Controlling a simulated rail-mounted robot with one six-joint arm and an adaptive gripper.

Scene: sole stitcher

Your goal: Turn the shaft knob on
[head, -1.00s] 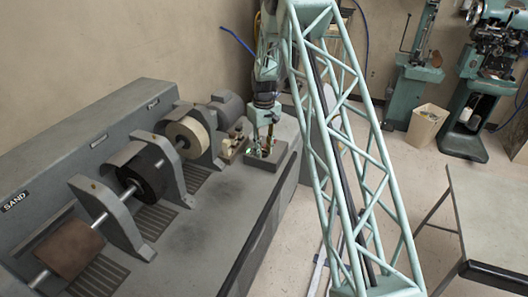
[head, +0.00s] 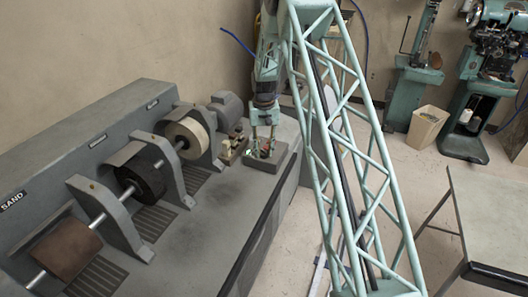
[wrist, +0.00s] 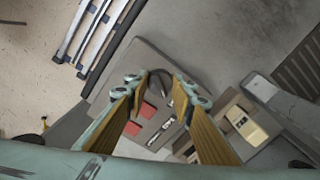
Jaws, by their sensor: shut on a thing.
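My gripper (head: 263,141) points down at the grey control box (head: 285,163) on the far end of the machine's bench. In the wrist view my gripper (wrist: 160,83) has one finger on each side of a dark round part, which I take for the shaft knob (wrist: 160,75). Only a curved dark edge of it shows between the fingertips. The knob's pointer and marks cannot be made out. In the head view the fingers hide the knob.
A tan and brown block (head: 233,148) stands left of the box, close to my gripper. A pale wheel (head: 187,135), a black wheel (head: 140,178) and a brown roller (head: 66,248) sit along the shaft. The bench in front of them (head: 215,215) is clear.

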